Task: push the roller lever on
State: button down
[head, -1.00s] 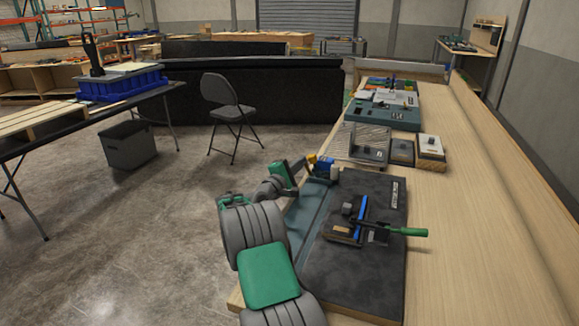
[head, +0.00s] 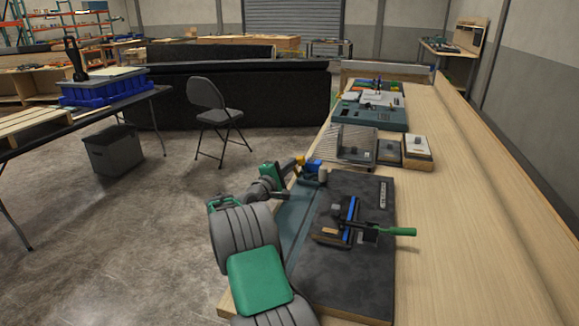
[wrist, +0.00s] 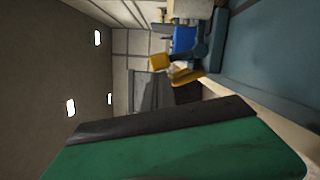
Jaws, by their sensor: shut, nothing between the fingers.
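The roller lever appears to be the small piece with a yellow end (head: 300,160) beside a blue block (head: 313,165), at the far left corner of the bench's teal panel (head: 294,212). In the wrist view the yellow end (wrist: 159,61) tops a dark teal arm (wrist: 203,55) in front of the blue block (wrist: 184,38). My gripper (head: 284,170) is shut and empty, close to the left of the yellow end. Contact cannot be told. The green and black part low in the wrist view is mine. My fingertips are not clear there.
A dark board (head: 348,275) carries a clamp with a green handle (head: 398,231) right of my arm. Beyond are a ribbed grey box (head: 356,143), small blocks and a teal console (head: 372,115). The bench's right side is bare. A folding chair (head: 212,102) stands left.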

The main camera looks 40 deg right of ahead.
jog(key=shift+s, duration=0.1)
jog(key=m, duration=0.1)
jog(key=s+r+m+b, duration=0.1)
jog(key=shift+s+d+m+g, duration=0.1)
jog(key=shift+d+m+g, duration=0.2)
jog(key=shift+d+m, duration=0.1)
jog(key=m, duration=0.1)
jog(key=s+m+y+b, duration=0.1)
jog(key=m+b, duration=0.1)
jog(key=shift+s+d+r+y, duration=0.3)
jog(key=shift+s+d+r, duration=0.1)
jog(key=shift+w, duration=0.1)
send_near(302, 159)
notch_tip(302, 159, up, 2)
jog(key=w+a, duration=0.3)
jog(key=shift+s+d+r, duration=0.1)
jog(key=shift+s, duration=0.15)
